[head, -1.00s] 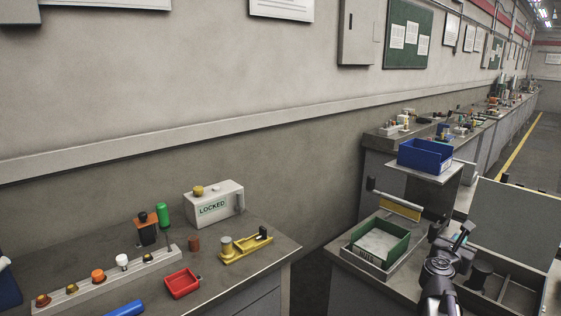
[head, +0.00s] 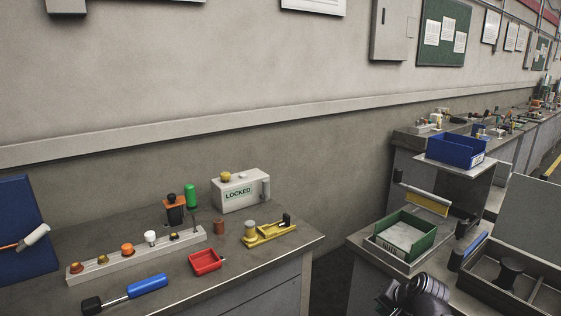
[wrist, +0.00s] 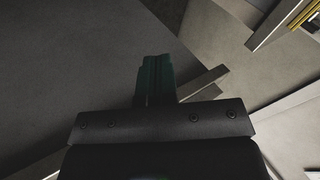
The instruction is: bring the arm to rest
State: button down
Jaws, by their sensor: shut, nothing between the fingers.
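My gripper (wrist: 156,75) shows in the wrist view as dark green fingers close together, with nothing between them. It is over a plain grey surface and holds nothing. In the head view, part of my dark arm (head: 418,296) shows at the bottom edge, in front of the green bin (head: 432,238). I cannot clearly make out the fingertips there.
On the left bench are a white rail (head: 105,268) with several knobs, a red tray (head: 206,262), a blue-handled tool (head: 147,286), a yellow fixture (head: 268,235) and a LOCKED box (head: 254,204). A blue bin (head: 450,151) stands behind the green bin. A gap separates the benches.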

jog(key=s+a+f+n+g+h+b, duration=0.3)
jog(key=s+a+f+n+g+b, duration=0.4)
jog(key=s+a+f, duration=0.35)
notch_tip(320, 180, up, 18)
jog(key=w+p, duration=0.1)
jog(key=p, duration=1.7)
jog(key=shift+d+f+n+t, duration=0.15)
jog(key=shift+f+n+t, duration=0.1)
jog(key=shift+n+t, duration=0.05)
